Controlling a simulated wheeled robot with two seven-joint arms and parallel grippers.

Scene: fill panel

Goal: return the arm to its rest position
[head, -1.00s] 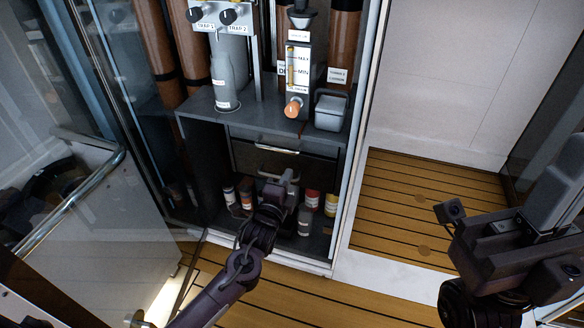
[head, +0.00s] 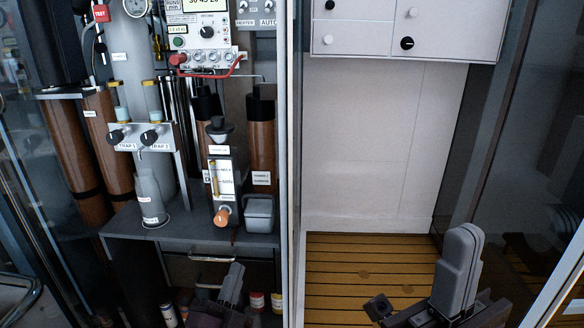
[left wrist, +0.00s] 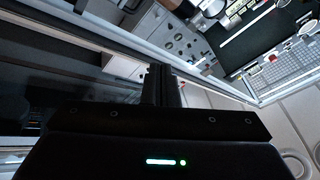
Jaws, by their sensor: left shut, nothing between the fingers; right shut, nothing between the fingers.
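My left gripper (head: 233,272) is at the bottom of the head view, in front of the cabinet's lower part and just right of a drawer handle (head: 210,258). Its grey fingers are together, with nothing between them. In the left wrist view the fingers (left wrist: 161,80) also show close together and empty. My right gripper (head: 463,238) is at the lower right of the head view, in front of the pale wall and wooden floor. Its grey fingers are together and empty. Most of both arms lies below the picture.
Small bottles (head: 257,301) stand below. A pale frame post (head: 288,150) separates the cabinet from open slatted floor (head: 370,265).

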